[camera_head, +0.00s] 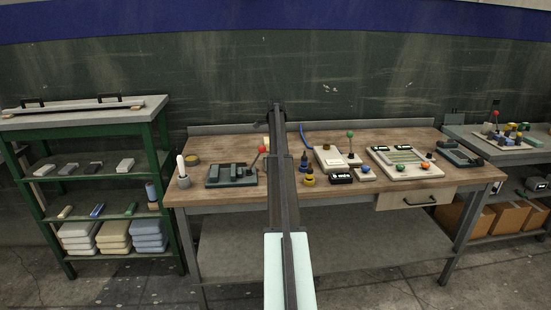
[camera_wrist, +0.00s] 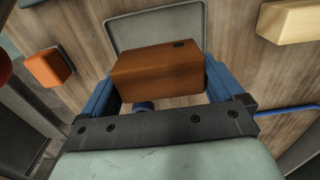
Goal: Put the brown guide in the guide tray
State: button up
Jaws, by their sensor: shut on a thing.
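The brown guide (camera_wrist: 158,75) is a brown block with a small dark hole near one top corner. My gripper (camera_wrist: 160,78) is shut on it, with a blue finger on each side. A shallow grey tray with a raised rim (camera_wrist: 125,28), which looks like the guide tray, lies on the wooden table just beyond the guide in the wrist view. The guide overlaps the tray's near part in the picture; I cannot tell how high it is above it. In the head view, my arm hides the guide and the tray.
An orange block (camera_wrist: 48,68) lies left of the tray, and a pale wooden block (camera_wrist: 288,20) to its right. A blue strip (camera_wrist: 285,112) lies at the right.

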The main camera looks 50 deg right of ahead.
jog(key=shift+f, duration=2.05)
jog(key=o, duration=0.7)
jog(key=shift+f, duration=0.1)
notch_tip(320, 180, up, 12)
jog(key=shift+r, duration=0.15)
